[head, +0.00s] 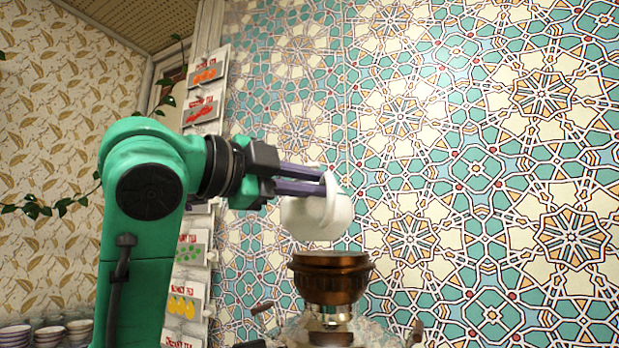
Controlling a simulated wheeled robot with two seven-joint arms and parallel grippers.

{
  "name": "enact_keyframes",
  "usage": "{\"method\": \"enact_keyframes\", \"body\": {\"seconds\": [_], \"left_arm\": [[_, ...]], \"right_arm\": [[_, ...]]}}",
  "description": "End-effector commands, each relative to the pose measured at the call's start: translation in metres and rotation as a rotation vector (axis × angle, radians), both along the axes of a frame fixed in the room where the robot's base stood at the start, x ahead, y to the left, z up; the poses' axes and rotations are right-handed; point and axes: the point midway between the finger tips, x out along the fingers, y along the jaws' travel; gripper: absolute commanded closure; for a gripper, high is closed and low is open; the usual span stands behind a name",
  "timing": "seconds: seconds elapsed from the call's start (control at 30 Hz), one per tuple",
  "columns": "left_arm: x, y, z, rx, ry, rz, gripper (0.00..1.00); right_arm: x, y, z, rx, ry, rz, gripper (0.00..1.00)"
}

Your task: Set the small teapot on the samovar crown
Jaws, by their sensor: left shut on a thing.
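The small white teapot (318,217) is in the middle of the head view. My left gripper (322,184) is shut on it and comes in from the left. The teapot hangs just above the samovar crown (331,276), a brown bowl-shaped top, and sits slightly to its left. A narrow gap seems to show between teapot and crown; whether they touch is hard to tell. The samovar (328,325) continues below the crown and is cut off by the lower edge. The gripper's fingers hide part of the teapot's upper side. My right gripper is not in view.
Stacked bowls (48,331) stand at the lower left behind my arm. Hanging tea cards (187,299) line the wall strip behind my arm. A patterned tile wall (480,150) fills the back. The space right of the teapot is free.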

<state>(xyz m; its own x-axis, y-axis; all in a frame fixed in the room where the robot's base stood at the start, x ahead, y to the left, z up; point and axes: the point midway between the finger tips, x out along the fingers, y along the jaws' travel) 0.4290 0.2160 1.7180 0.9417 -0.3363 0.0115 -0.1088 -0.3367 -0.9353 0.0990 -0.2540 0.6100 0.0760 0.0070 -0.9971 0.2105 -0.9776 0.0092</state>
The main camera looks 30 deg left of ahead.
Motion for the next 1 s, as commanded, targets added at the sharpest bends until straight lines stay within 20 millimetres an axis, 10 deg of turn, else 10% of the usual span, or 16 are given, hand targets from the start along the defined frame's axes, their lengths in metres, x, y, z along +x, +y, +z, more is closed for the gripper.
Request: {"method": "enact_keyframes", "body": {"seconds": [1.0], "left_arm": [[0.092, 0.025, -0.005, -0.001, -0.004, 0.0, 1.0]], "right_arm": [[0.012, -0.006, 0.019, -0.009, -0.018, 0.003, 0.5]]}}
